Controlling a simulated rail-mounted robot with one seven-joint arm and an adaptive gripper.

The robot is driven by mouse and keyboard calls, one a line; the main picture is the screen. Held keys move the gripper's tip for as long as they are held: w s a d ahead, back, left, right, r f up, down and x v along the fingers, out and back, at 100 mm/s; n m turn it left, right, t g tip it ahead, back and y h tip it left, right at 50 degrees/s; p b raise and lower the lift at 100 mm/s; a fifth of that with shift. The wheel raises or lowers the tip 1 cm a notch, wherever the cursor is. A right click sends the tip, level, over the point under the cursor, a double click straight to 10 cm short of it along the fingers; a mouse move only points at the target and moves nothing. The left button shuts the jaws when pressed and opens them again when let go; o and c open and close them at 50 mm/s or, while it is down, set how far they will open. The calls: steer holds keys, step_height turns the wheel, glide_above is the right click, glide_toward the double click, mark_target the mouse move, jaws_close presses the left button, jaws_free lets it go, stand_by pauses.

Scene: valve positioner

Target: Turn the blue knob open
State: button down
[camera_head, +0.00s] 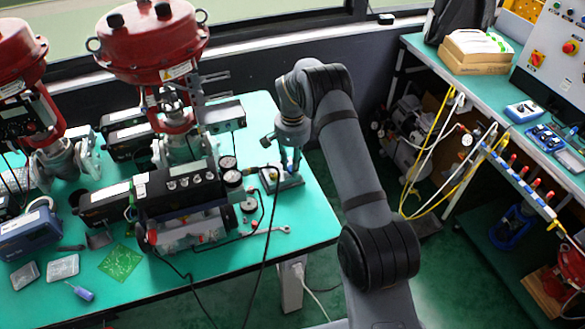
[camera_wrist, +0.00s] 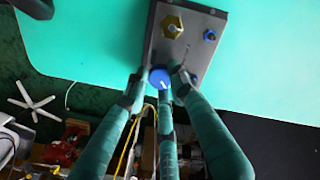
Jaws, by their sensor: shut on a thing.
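The blue knob (camera_wrist: 160,77) sits at the near edge of a small grey box in the wrist view. It is round, with a short pale mark on its face. My gripper (camera_wrist: 158,84) has slim green fingers closed around the knob, with fingertips on its left and right and another finger below it. The grey box (camera_wrist: 197,66) lies on the green table and also carries a yellow fitting (camera_wrist: 173,26) and a smaller blue part (camera_wrist: 210,35). In the head view my gripper (camera_head: 289,162) points down onto the box (camera_head: 290,183); the knob cannot be made out there.
To the left of the box stand a black positioner with gauges (camera_head: 180,190) and a red valve actuator (camera_head: 152,40). A wrench (camera_head: 270,231) and a dark cable lie close by. The green table's (camera_head: 315,215) right edge is near the box. A second bench (camera_head: 480,95) stands at right.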

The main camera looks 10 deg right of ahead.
steer(key=n+b, duration=0.1)
steer(key=n, duration=0.3)
steer(key=shift+n, duration=0.4)
steer(key=n, duration=0.4)
steer(key=shift+n, duration=0.3)
steer(key=c, duration=1.7)
jaws_free()
steer(key=shift+s, duration=0.1)
steer(key=shift+c, duration=0.2)
step_height(320, 180, up, 12)
